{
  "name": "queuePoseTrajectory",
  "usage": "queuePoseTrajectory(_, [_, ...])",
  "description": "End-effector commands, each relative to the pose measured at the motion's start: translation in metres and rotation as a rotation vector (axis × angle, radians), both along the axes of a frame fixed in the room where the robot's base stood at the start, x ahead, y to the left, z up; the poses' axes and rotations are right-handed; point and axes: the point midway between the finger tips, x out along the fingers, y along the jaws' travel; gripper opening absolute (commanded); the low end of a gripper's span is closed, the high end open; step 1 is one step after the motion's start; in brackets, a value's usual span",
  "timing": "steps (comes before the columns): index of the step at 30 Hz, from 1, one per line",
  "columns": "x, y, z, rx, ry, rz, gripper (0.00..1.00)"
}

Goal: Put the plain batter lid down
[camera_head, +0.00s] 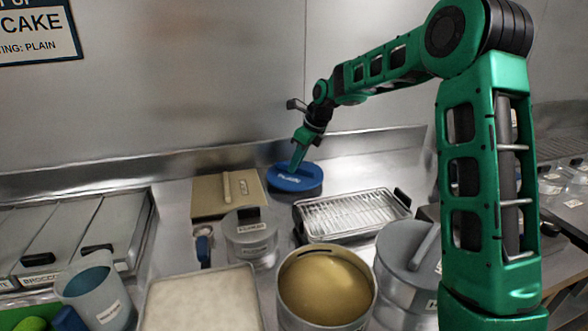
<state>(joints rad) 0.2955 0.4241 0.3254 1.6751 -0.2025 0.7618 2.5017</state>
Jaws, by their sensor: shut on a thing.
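The blue plain batter lid (308,179), with a "PLAIN" label, is at the back of the steel counter, right of a tan board. My gripper (298,164) is above the lid and shut on it, probably at its handle, which the fingers hide. The lid looks level and close to the counter, but I cannot tell whether it touches. An open pot of yellowish batter (327,285) stands at the front middle.
The tan board (210,196) lies left of the lid, and a wire-racked tray (365,214) stands in front to its right. A lidded grey container (250,240), a large lidded pot (405,268) and a pale tray (160,315) crowd the front. Bare counter (375,165) shows right of the lid.

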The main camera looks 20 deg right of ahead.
Motion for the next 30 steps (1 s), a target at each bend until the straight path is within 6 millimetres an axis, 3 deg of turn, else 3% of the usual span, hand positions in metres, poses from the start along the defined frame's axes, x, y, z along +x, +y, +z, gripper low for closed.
queuePoseTrajectory(3, [0.0,0.0,-0.013,0.0,0.002,-0.001,0.0])
queuePoseTrajectory(12, [0.0,0.0,-0.014,0.0,0.0,-0.001,0.0])
queuePoseTrajectory(13, [0.0,0.0,-0.015,0.0,0.0,-0.001,0.14])
queuePoseTrajectory(15, [0.0,0.0,-0.014,0.0,0.0,-0.001,0.31])
queuePoseTrajectory(25, [0.0,0.001,-0.013,0.0,0.0,0.0,0.31])
queuePoseTrajectory(30, [-0.004,-0.004,0.003,-0.001,-0.003,-0.001,0.31])
